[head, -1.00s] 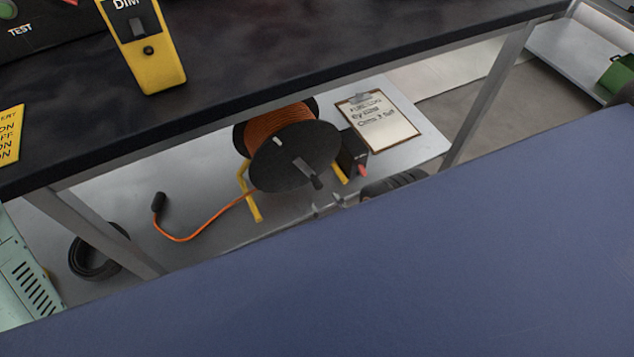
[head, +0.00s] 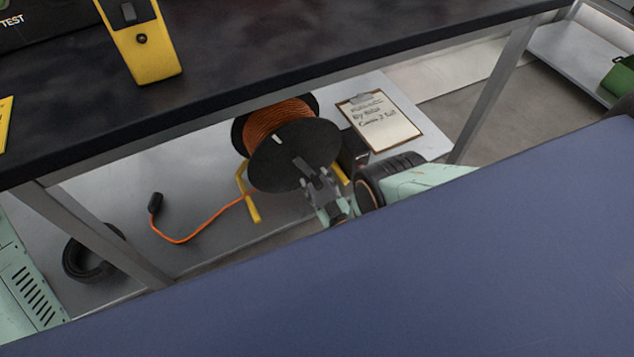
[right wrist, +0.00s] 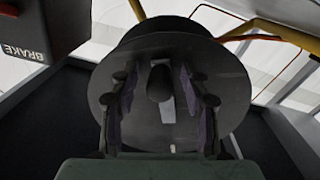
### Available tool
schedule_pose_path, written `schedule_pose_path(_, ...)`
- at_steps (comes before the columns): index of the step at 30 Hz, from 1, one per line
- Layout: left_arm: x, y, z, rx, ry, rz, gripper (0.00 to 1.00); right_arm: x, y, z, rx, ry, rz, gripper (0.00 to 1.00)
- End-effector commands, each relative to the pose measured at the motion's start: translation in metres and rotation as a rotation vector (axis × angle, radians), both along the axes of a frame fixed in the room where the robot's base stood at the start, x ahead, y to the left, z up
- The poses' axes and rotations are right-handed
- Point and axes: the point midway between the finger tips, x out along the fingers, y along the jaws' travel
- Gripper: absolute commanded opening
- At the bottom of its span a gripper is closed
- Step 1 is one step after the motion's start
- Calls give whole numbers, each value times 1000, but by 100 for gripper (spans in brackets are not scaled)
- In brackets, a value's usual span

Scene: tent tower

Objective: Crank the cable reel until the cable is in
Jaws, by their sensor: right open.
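The cable reel (head: 294,155) stands in a yellow frame on the grey shelf under the bench, its dark disc facing me. Orange cable (head: 270,122) is wound on it. A loose length (head: 207,226) runs left over the shelf to a black plug (head: 155,203). My right gripper (head: 315,176) is at the lower right of the disc. In the right wrist view its open fingers (right wrist: 160,80) stand either side of the dark crank handle (right wrist: 160,84), with gaps visible. The head view largely hides the handle behind the gripper. My left gripper is not in view.
A dark box marked BRAKE (right wrist: 32,28) sits beside the reel. A clipboard (head: 381,123) lies to its right. The bench edge (head: 300,88) and metal legs (head: 492,85) bound the space. A black coil (head: 92,258) lies at the left.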

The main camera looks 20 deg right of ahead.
Motion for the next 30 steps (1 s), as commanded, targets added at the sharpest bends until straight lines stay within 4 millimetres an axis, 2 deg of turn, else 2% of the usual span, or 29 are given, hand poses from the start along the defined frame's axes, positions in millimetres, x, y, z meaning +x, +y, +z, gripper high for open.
schedule_pose_path(2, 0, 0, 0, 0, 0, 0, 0, 0, 0, 0, 0, 0, 0, 44)
schedule_pose_path(17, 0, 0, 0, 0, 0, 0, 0, 0, 0, 0, 0, -1, -1, 2)
schedule_pose_path(30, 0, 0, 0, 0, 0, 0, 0, 1, -1, 1, 0, -4, -2, 0)
